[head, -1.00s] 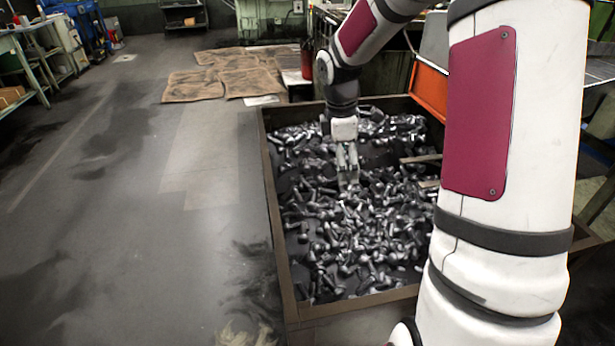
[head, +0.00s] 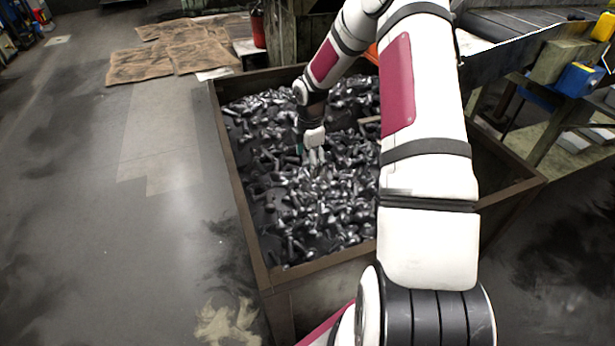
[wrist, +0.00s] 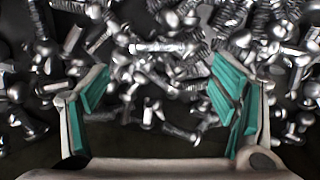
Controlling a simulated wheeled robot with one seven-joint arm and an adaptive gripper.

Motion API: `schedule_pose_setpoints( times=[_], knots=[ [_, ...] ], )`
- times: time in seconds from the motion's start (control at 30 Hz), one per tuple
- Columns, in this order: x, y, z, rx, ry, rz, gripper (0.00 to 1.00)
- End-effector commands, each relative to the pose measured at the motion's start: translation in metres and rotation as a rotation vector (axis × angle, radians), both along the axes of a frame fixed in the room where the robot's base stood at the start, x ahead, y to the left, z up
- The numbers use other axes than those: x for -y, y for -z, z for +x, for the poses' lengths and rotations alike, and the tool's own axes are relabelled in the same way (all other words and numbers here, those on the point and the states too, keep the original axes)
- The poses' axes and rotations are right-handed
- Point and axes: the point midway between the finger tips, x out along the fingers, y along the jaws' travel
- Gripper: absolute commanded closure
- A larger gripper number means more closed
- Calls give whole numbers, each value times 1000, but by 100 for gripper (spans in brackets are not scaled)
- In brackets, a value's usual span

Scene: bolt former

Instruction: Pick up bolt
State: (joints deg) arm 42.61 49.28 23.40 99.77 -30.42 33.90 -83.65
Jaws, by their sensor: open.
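Many loose grey metal bolts (head: 310,205) lie heaped in a large open bin. In the wrist view, bolts (wrist: 160,70) lie in front of and between my fingers, pointing in many directions. My gripper (head: 315,158) is over the heap inside the bin, in the left-middle part. The wrist view shows my gripper (wrist: 160,95) open, its two teal-padded fingers wide apart with nothing held. I cannot tell from the views whether the fingertips touch any bolt.
The brown bin's rim (head: 240,185) surrounds the heap on the left and front. Brown mats (head: 175,48) lie on the floor behind left. A red cylinder (head: 259,25) stands behind the bin. Blue and yellow equipment (head: 580,78) is at right. The left floor is clear.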

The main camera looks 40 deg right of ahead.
Motion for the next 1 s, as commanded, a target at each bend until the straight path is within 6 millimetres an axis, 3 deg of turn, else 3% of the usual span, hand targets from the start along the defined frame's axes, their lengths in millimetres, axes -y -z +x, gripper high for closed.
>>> schedule_pose_setpoints(
  times=[0.27,0.53,0.8,1.0],
  knots=[
    [2,17,1,-2,1,0,20],
    [7,54,5,-2,1,0,20],
    [7,57,5,0,2,-1,20],
    [7,57,5,0,2,0,66]
  ],
)
